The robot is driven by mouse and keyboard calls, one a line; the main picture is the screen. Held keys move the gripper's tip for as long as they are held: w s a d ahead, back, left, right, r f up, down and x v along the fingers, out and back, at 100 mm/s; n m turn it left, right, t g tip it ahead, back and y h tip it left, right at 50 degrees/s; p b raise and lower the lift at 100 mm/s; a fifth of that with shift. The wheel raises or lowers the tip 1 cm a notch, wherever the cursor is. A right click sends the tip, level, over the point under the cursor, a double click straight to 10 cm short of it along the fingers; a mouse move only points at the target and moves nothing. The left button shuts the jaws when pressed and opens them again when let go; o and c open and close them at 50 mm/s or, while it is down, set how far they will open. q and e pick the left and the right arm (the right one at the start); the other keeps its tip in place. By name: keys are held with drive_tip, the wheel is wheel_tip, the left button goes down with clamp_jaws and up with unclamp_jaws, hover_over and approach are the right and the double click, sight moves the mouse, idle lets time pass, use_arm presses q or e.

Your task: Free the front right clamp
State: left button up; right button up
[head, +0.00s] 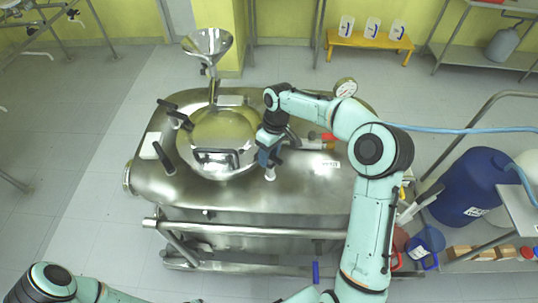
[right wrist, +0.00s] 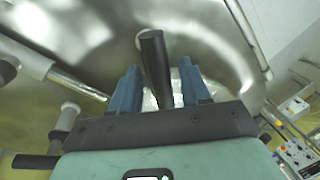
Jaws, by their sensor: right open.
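The steel reactor has a domed round lid (head: 222,130) with black-handled clamps around it. My right gripper (head: 270,155) is at the lid's front right edge, pointing down. In the right wrist view, my right gripper (right wrist: 158,72) is open, its two blue fingers on either side of the black handle of the front right clamp (right wrist: 153,55). I cannot tell whether either finger touches the handle. In the head view the gripper hides most of this clamp. Two other clamp handles (head: 164,157) and (head: 178,116) show on the lid's left side. My left gripper is out of view.
A steel funnel (head: 208,45) rises behind the lid. A pressure gauge (head: 345,88) stands at the reactor's back right. A steel rail (head: 240,229) runs along its front. A blue drum (head: 470,185) and a blue jug (head: 426,243) stand at the right.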

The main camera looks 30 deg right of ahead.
drive_tip(key=shift+f, duration=0.2)
drive_tip(key=shift+c, duration=0.4)
clamp_jaws()
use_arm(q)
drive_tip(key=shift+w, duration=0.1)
use_arm(e)
drive_tip(key=shift+r, duration=0.1)
